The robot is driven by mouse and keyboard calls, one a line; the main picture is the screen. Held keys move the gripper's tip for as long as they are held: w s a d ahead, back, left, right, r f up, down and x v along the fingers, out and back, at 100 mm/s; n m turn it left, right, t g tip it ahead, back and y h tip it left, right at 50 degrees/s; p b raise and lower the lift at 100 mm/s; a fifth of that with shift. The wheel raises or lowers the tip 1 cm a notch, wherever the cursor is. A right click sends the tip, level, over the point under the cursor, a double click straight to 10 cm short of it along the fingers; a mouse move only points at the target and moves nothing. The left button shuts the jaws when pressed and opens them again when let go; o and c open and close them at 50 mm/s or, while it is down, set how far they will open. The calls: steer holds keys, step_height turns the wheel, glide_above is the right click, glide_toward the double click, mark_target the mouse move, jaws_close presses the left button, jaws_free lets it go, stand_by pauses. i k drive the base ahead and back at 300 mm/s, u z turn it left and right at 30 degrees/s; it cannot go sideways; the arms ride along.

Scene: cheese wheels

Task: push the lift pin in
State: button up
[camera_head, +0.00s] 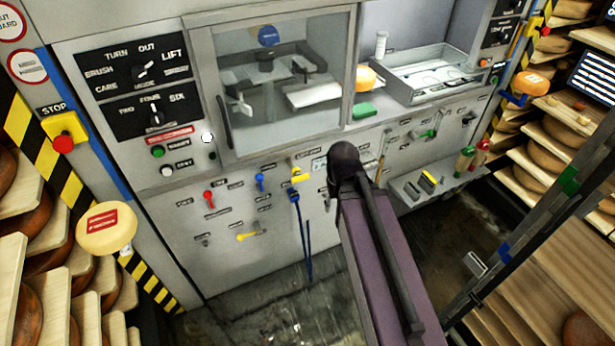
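The grey machine front (330,250) carries several small coloured controls. A yellow piece (298,175) sticks out near its middle, with a blue piece (293,195) just below it and dark blue cords (306,240) hanging down. The lift pin is probably among these pieces, but the small lettering is too blurred to confirm it or to show how far in it sits. My purple arm reaches up from the bottom, and its dark rounded end is just right of the yellow piece. My gripper's fingers cannot be made out; they are hidden beyond the arm's end.
Left of centre are a red lever (209,197) and a blue lever (260,182). A glass-fronted chamber (275,85) sits above, with an open metal tray (430,75) to its right. A red stop button (63,144) is at left. Cheese shelves flank both sides.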

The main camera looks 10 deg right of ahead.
mark_target(295, 172)
steer(key=z, duration=0.5)
steer(key=k, duration=1.5)
steer(key=u, duration=0.35)
steer(key=i, duration=1)
steer(key=u, duration=0.05)
